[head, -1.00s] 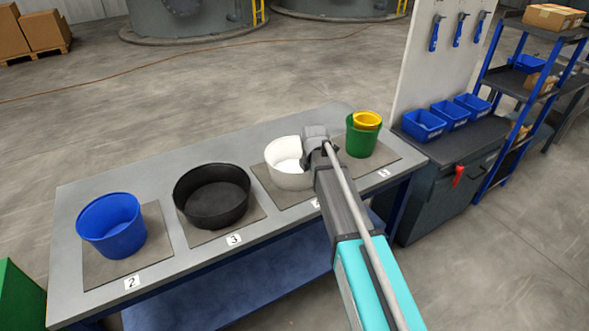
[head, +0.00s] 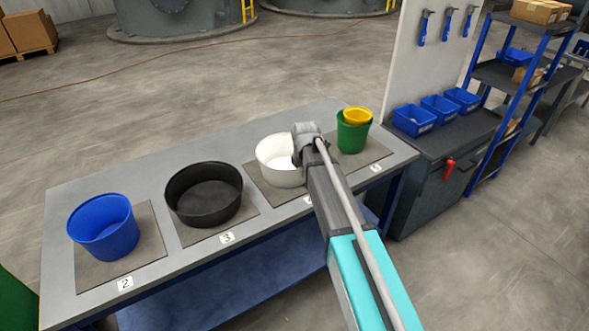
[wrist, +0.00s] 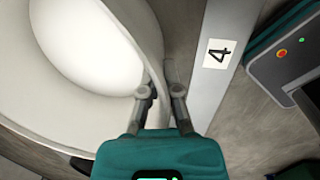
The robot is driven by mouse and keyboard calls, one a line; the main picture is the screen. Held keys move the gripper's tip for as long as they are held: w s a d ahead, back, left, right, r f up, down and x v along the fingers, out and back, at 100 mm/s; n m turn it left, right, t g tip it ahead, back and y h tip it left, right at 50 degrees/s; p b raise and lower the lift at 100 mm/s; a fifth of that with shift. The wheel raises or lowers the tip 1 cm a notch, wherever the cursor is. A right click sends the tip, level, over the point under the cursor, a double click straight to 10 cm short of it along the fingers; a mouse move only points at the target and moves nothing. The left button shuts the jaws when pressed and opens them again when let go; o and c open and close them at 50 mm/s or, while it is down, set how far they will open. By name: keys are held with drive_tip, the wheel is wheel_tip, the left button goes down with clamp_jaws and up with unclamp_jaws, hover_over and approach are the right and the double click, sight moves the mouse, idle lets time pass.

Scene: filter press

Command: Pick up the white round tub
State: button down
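The white round tub (head: 284,177) stands upright on a dark mat on the grey bench in the head view. My gripper (head: 301,152) is at its right rim and hides part of that rim. In the wrist view the tub (wrist: 95,45) fills the upper left, seen into its open top. The two fingers of my gripper (wrist: 160,78) straddle the tub's wall, one inside and one outside. They are close together, with the wall between them. The tub still rests on its mat.
A black tub (head: 204,192) and a blue bucket (head: 104,228) stand to the left on the bench. A green bucket (head: 352,138) with a yellow one (head: 357,114) in it stands close to the right. A number 4 label (wrist: 216,53) lies beside my fingers.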

drive_tip(key=shift+r, duration=0.15)
wheel_tip(320, 180, up, 3)
drive_tip(key=p, duration=0.3)
drive_tip(key=s+d+r+p, duration=0.8)
drive_tip(key=s+r+p, duration=0.1)
drive_tip(key=s+p, duration=0.1)
drive_tip(key=shift+s+d+r, duration=0.3)
drive_tip(key=shift+s+r, duration=0.05)
drive_tip(key=shift+s, duration=0.2)
drive_tip(key=shift+w, duration=0.1)
idle(0.6)
